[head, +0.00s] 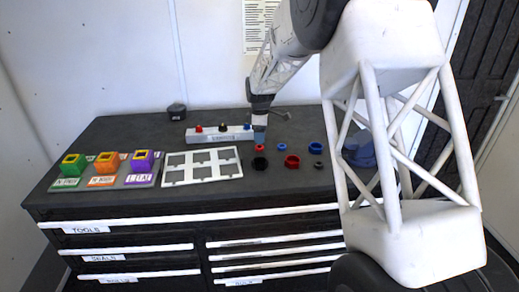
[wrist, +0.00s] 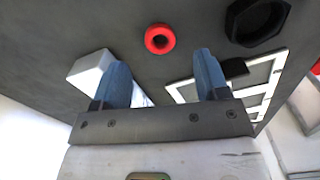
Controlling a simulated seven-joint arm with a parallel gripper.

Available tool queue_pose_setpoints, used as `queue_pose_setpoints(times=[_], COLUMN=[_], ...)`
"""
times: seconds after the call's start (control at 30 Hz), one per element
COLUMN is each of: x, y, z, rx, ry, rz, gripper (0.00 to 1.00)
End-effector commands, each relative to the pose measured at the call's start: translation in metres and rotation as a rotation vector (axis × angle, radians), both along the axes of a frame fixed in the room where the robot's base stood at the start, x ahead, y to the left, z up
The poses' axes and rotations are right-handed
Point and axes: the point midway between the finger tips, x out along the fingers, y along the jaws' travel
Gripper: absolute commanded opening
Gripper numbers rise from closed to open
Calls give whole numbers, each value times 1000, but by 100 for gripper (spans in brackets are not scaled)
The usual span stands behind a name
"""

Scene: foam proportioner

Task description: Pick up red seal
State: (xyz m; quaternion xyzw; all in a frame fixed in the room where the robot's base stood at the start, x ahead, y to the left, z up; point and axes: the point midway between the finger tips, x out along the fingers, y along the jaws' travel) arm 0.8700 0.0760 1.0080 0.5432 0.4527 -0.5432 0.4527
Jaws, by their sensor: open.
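A small red ring-shaped seal (head: 259,148) lies flat on the dark worktop, just in front of my gripper (head: 260,133). In the wrist view the red seal (wrist: 160,38) lies beyond and between the two blue fingertips of my gripper (wrist: 160,72), apart from both. My gripper is open and nothing is between its fingers. A larger red ring (head: 292,161) lies further right on the worktop.
Blue rings (head: 283,145) and black rings (head: 260,163) lie close by. A white rail with coloured knobs (head: 215,134) stands left of my gripper. A white frame (head: 165,172) and a tray with green, orange and purple blocks (head: 140,180) are further left.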

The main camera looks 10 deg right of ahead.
Motion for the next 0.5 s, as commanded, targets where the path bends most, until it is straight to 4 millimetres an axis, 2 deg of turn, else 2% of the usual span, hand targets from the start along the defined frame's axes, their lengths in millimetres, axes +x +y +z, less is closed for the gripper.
queue_pose_setpoints(times=[0.17,0.5], x=[0,1], y=[0,1], z=[-7,-42], rx=[0,0], ry=[1,1], rz=[0,0], gripper=[68,68])
